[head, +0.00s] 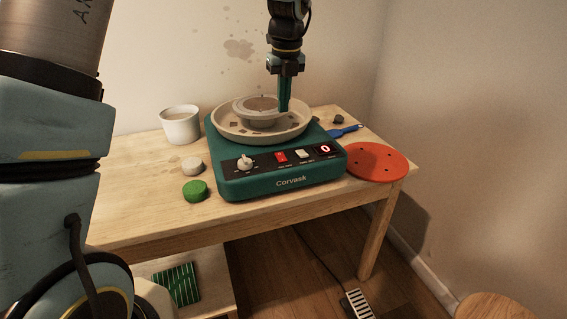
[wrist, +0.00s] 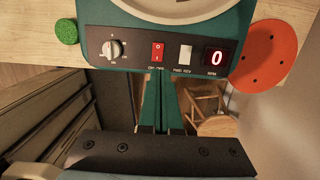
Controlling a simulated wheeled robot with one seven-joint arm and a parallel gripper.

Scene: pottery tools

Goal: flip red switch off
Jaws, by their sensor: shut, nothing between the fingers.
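The red switch (head: 281,156) is on the dark front panel of the green pottery wheel (head: 250,187). It also shows in the wrist view (wrist: 157,52), between a silver knob (wrist: 113,48) and a white switch (wrist: 185,55). I cannot tell for sure which way the red rocker is tipped. The display (wrist: 217,57) right of the white switch reads 0. My gripper (head: 284,108) is shut and empty, pointing down above the wheel's splash pan in the head view. In the wrist view its green fingertips (wrist: 160,82) appear just below the red switch, apart from it.
A cream splash pan (head: 222,126) tops the wheel. A white cup (head: 181,125), a beige round piece (head: 192,164) and a green sponge (head: 195,190) stand left on the wooden table (head: 130,220). A red disc (head: 376,161) and a blue tool (head: 345,131) lie right. A pedal (head: 360,304) is on the floor.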

